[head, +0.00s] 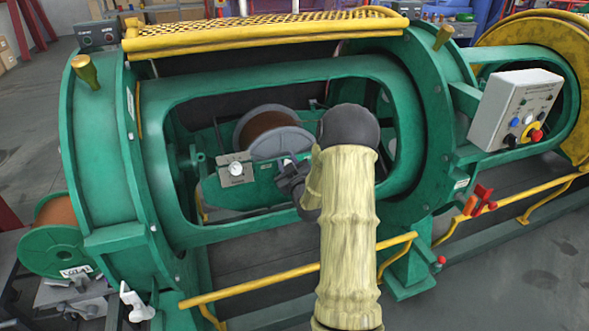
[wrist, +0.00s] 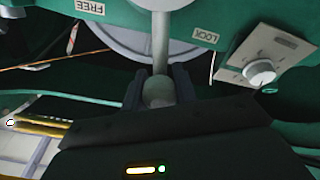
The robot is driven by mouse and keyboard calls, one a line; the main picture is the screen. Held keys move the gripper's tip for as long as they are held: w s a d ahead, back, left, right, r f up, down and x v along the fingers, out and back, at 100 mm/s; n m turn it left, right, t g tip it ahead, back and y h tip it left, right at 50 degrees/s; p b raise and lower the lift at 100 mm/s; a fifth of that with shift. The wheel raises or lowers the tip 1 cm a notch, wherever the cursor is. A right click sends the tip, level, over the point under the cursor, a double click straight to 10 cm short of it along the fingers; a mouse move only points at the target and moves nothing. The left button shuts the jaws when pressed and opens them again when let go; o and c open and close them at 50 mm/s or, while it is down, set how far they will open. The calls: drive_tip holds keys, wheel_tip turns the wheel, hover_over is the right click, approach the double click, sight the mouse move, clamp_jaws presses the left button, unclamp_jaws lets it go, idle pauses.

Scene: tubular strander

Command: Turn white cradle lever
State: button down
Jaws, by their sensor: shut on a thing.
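The white cradle lever (wrist: 160,40) shows in the wrist view as a pale rod with a rounded knob at its end. It lies between a FREE label (wrist: 90,7) on the left and a LOCK label (wrist: 205,34) on the right, both upside down in this view. My gripper (wrist: 158,88) is shut on the lever's knob, with one dark finger on each side. In the head view my gripper (head: 291,176) is at the green cradle plate inside the machine's opening. My arm and gripper hide most of the lever there.
A grey box with a round white knob (head: 236,169) sits left of my gripper. A grey-flanged spool (head: 268,130) is behind it. The green frame (head: 270,233) and yellow rail (head: 290,273) border the opening in front. A control box (head: 517,108) stands right.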

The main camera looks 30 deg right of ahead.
drive_tip(key=shift+w+a+f+n+b, duration=0.15)
drive_tip(key=shift+a+f+n+b, duration=0.3)
drive_tip(key=shift+a+n+b, duration=0.45)
drive_tip(key=shift+w+a+f+n+b, duration=0.2)
drive_tip(key=shift+a+f+n+b, duration=0.3)
drive_tip(key=shift+n+b, duration=0.65)
drive_tip(key=shift+w+a+f+n+b, duration=0.15)
drive_tip(key=shift+a+f+n+b, duration=0.2)
drive_tip(key=shift+a+n+b, duration=0.65)
drive_tip(key=shift+d, duration=0.15)
drive_tip(key=c, duration=1.1)
unclamp_jaws()
drive_tip(key=shift+s, duration=0.1)
